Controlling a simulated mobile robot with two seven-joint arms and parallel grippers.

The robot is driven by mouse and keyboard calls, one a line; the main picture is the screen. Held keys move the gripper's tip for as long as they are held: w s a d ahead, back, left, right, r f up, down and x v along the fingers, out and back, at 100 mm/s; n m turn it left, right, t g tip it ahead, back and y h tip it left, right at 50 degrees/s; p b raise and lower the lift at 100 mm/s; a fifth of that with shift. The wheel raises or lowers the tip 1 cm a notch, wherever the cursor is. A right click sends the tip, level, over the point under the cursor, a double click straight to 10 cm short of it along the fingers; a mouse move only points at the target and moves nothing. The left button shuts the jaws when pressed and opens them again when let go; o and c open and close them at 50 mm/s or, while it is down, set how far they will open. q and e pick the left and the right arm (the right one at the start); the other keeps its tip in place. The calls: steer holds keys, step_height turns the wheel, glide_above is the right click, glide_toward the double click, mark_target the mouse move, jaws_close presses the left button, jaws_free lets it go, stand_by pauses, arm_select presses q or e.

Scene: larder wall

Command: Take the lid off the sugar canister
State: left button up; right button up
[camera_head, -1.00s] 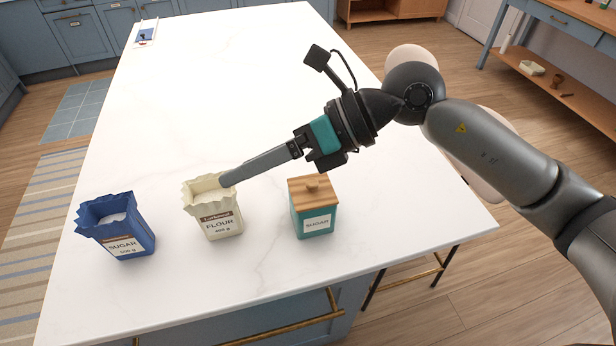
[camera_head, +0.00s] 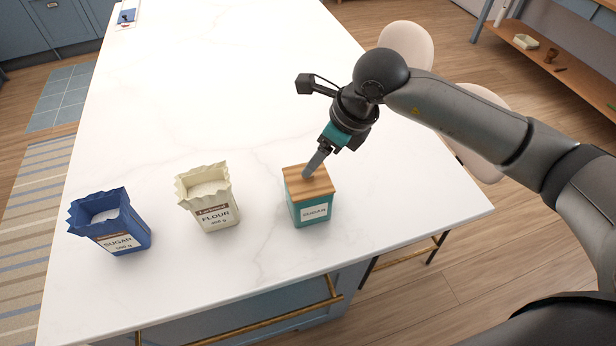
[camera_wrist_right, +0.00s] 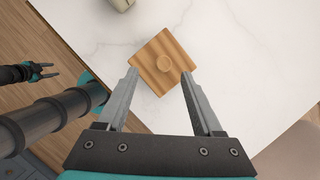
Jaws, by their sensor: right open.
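The sugar canister (camera_head: 313,212) is a teal box with a white SUGAR label, standing upright on the counter. Its square wooden lid (camera_head: 322,184) sits on top and also shows in the right wrist view (camera_wrist_right: 152,78). My right gripper (camera_head: 307,175) is open over the lid, tilted down. My left gripper (camera_wrist_right: 48,71) appears open, away from the counter, over the floor.
A cream flour bag (camera_head: 209,205) stands left of the canister, with free counter between. A blue sugar bag (camera_head: 112,225) stands farther left.

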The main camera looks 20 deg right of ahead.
mark_target(300, 189)
steer(key=shift+d+p+x, duration=0.15)
steer(key=shift+p+x, duration=0.1)
steer(key=shift+x, duration=1.25)
steer(key=shift+d+p+x, duration=0.15)
steer(key=shift+p+x, duration=0.1)
steer(key=shift+x, duration=1.25)
steer(key=shift+w, duration=0.15)
jaws_close()
